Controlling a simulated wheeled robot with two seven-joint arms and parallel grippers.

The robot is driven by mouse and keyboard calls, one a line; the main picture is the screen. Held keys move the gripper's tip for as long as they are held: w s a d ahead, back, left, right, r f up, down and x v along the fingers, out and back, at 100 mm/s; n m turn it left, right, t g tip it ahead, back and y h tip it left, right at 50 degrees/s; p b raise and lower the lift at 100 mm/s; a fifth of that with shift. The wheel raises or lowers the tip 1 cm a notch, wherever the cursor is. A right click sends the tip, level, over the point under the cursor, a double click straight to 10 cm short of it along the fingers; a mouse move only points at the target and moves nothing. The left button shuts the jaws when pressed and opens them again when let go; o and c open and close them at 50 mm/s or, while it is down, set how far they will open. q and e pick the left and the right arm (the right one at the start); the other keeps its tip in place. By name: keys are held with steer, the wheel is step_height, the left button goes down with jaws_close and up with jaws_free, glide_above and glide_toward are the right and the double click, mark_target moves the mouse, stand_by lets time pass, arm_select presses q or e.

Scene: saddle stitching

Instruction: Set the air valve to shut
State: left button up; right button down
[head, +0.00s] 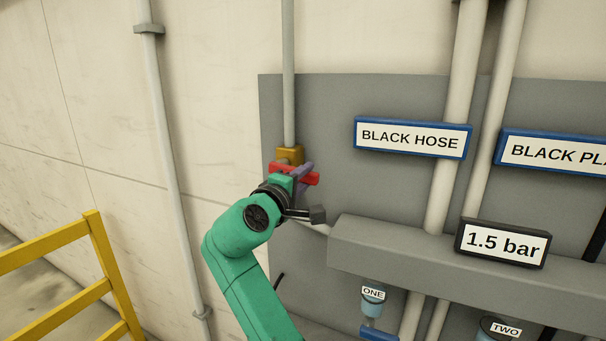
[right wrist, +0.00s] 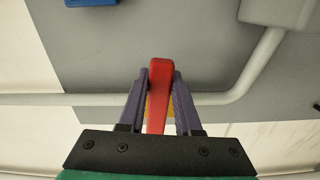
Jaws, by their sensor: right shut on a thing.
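The air valve has a yellow-brass body (head: 289,154) on a grey vertical pipe, at the left part of the grey wall panel in the head view. Its red lever handle (head: 312,179) lies crosswise to the pipe, slightly tilted. My right gripper (head: 303,174) is at the valve, with its purple fingers around the lever. In the right wrist view the red lever (right wrist: 160,90) stands between the two fingers of my right gripper (right wrist: 161,78), at right angles to the pipe. The valve body is mostly hidden behind the lever there. My left gripper is not in view.
A grey box ledge (head: 375,247) with a "1.5 bar" display (head: 503,243) juts out to the right of my arm. A "BLACK HOSE" sign (head: 413,137) hangs above it. A yellow railing (head: 105,265) stands at the lower left. The wall left of the valve is mostly clear.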

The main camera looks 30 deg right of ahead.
steer(key=shift+r+n+p, duration=0.35)
steer(key=shift+r+n, duration=0.05)
steer(key=shift+n, duration=0.1)
steer(key=c, duration=0.6)
jaws_free()
steer(key=shift+s+a+f, duration=0.1)
steer(key=shift+s+a, duration=0.05)
steer(key=shift+a, duration=0.1)
steer(key=b+v, duration=0.6)
steer(key=v, duration=0.8)
